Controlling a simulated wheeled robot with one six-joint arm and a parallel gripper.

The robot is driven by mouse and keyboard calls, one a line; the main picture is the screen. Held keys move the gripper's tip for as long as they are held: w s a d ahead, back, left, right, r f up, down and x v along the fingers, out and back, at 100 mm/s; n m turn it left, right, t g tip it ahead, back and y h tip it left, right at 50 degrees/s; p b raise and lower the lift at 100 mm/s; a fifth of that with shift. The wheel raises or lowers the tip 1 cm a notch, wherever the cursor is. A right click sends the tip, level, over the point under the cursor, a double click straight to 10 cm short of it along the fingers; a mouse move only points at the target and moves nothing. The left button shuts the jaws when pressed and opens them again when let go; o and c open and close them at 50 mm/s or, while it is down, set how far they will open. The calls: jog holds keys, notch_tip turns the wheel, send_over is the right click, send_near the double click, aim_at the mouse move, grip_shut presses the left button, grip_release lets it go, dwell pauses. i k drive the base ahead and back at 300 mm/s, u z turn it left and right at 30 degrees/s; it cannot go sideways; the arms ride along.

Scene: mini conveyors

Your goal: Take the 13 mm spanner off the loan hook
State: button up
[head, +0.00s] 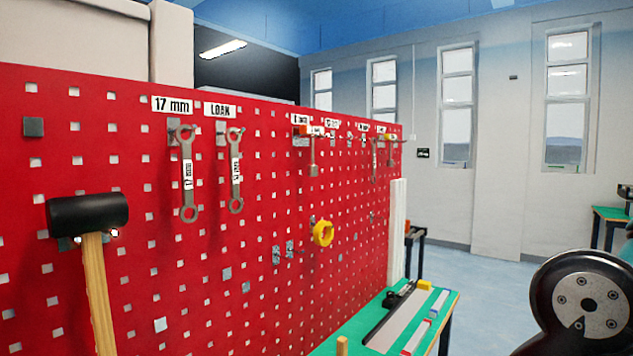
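A spanner (236,190) hangs on the hook under the LOAN label (217,111) on the red pegboard. It hangs upright, with a white size tag on its shank that is too small to read for certain. A similar spanner (189,190) hangs just left of it under the 17 mm label (172,105), and its tag seems to read 17 mm. Both hang free of each other, with a gap between. My gripper is not in view; a dark round joint at the lower right appears to be part of my arm.
The red pegboard (130,160) recedes to the right. A black-headed mallet (88,214) hangs at the left. A yellow ring (322,233) and several small tools hang farther along. A green bench top (440,312) stands below at the right. The floor (475,280) beyond is open.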

aim_at(233, 178)
jog(key=z, duration=0.4)
jog(key=i, duration=0.7)
jog(key=u, duration=0.85)
